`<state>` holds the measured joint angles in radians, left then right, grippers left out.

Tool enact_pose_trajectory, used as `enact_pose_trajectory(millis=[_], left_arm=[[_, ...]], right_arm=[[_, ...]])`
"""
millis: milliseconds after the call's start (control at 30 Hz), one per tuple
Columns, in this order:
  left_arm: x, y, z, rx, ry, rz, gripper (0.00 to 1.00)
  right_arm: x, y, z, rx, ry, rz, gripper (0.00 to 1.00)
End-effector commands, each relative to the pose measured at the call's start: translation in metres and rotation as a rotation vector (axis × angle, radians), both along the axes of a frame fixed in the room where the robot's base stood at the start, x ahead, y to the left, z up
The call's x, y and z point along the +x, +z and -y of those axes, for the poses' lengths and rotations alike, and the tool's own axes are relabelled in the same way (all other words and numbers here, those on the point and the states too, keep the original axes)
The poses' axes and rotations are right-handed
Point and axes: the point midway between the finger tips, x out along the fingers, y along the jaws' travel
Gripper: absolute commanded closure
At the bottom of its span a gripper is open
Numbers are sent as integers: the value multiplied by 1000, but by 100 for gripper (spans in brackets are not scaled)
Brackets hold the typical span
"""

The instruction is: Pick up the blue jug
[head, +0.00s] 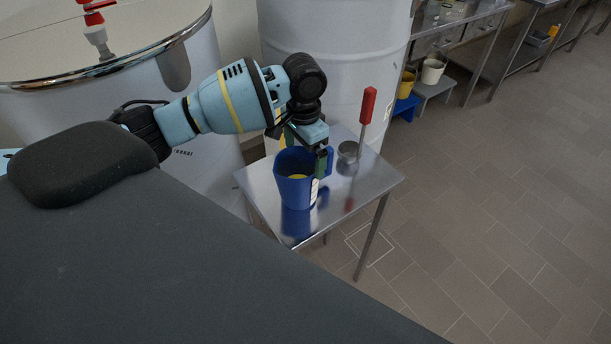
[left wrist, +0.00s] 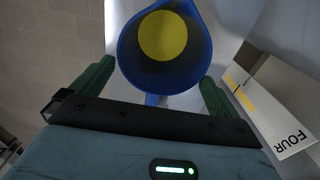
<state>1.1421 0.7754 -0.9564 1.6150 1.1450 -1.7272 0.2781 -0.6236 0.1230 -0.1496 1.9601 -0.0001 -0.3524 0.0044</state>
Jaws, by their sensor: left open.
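The blue jug (head: 293,190) stands upright on a small steel table (head: 353,200), with a yellow disc or contents visible inside. In the left wrist view the jug (left wrist: 126,66) is seen from above, with its handle pointing toward my gripper. My left gripper (head: 306,153) is open at the jug's handle side. In the left wrist view its two dark green fingers (left wrist: 158,76) stand apart, one on each side of the handle and the near wall. No grip on the jug shows. My right gripper is out of view.
Large white tanks (head: 335,45) stand behind and left. A box marked FOUR (left wrist: 283,110) is near the gripper. Tiled floor (head: 480,210) to the right is clear.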

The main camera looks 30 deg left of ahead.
Motion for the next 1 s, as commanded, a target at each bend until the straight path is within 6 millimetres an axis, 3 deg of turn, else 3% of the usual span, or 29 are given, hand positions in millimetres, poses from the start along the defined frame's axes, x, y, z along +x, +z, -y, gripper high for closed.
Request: enact_pose_trajectory(millis=[233,600,867,1000], left_arm=[[0,-10,0,1,1,0,0],[1,-54,0,1,1,0,0],[2,-56,0,1,0,4,0],[2,-56,0,1,0,4,16]], right_arm=[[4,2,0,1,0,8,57],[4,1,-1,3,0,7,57],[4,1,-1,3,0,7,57],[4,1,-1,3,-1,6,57]])
